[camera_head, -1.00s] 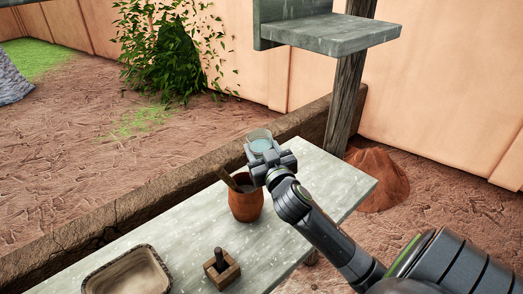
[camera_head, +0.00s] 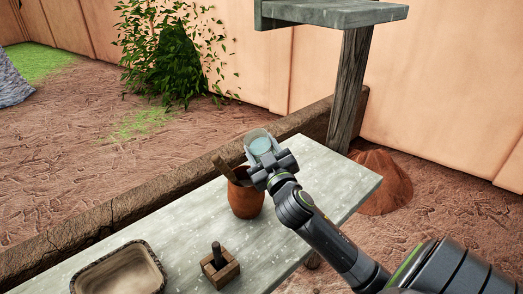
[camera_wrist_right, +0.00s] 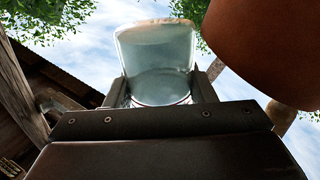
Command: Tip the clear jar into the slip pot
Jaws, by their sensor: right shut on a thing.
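The clear jar (camera_head: 261,144) holds something pale blue-green and is gripped by my right gripper (camera_head: 264,162), above the stone-topped bench (camera_head: 325,180). It leans, its mouth toward the upper left. The orange-brown slip pot (camera_head: 245,201) stands on the bench just below the jar and gripper, with a wooden stick (camera_head: 223,167) leaning out of it. The gripper hides part of the pot's mouth. In the right wrist view the jar (camera_wrist_right: 155,60) sits between the fingers, and the pot (camera_wrist_right: 270,45) fills the upper right, close by. My left gripper is out of view.
A shallow tray (camera_head: 84,281) with a dark rim lies at the bench's front left. A small wooden block with a dark peg (camera_head: 219,265) stands in front of the pot. A post (camera_head: 348,95) and grey shelf (camera_head: 335,14) rise behind. The bench's right end is bare.

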